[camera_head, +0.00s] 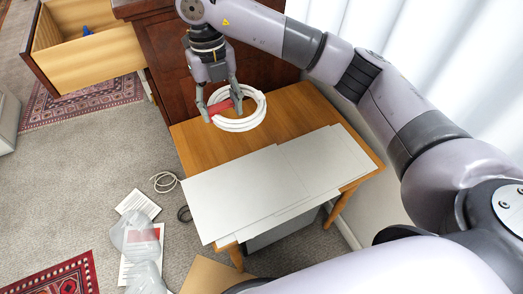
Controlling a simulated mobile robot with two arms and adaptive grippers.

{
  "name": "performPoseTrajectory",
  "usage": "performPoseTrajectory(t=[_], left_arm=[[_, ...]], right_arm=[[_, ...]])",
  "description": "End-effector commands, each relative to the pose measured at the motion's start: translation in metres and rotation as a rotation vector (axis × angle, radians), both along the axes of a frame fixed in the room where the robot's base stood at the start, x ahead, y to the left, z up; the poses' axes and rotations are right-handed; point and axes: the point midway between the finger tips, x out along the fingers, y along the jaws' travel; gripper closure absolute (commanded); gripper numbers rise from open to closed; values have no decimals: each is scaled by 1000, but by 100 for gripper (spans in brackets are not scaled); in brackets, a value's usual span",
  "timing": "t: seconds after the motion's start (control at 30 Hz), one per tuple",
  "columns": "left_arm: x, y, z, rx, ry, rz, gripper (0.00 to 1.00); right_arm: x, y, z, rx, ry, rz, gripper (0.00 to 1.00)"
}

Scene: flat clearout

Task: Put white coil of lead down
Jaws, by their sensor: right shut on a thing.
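The white coil of lead (243,123) is a ring of several turns with a red band (220,107) at its left side. My right gripper (222,110) points down and is shut on the coil at the red band. The coil shows over the back part of a small wooden table (188,146). I cannot tell whether it touches the tabletop. My left gripper is not in view.
Flat white sheets (235,190) cover the table's front and right. A dark wooden cabinet (165,62) stands behind, with an open drawer (90,62) at the left. On the carpet lie a pale cable (163,183), papers (137,204) and a translucent bag (140,245). White curtains hang right.

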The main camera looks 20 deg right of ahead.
Motion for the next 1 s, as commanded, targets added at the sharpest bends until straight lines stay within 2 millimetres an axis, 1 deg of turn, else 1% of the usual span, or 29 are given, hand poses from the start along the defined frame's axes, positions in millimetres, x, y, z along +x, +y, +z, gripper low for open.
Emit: performPoseTrajectory(t=[0.17, 0.2, 0.4, 0.5, 0.63, 0.87, 1.0], left_arm=[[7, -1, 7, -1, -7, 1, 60], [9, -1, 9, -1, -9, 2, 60], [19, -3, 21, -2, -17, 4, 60], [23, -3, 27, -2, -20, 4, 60], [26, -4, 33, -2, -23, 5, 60], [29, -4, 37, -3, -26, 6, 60], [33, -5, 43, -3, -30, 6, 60]], right_arm=[[-2, 0, -39, -2, 7, -7, 95], [-2, 0, -51, -1, 6, -7, 95], [-2, 0, -103, -1, 6, -5, 95], [-1, 0, -126, -2, 5, -6, 95], [-1, 0, -145, -1, 3, -4, 95], [0, 0, -159, -1, 1, -4, 95], [-1, 0, -180, -1, 3, -4, 95]])
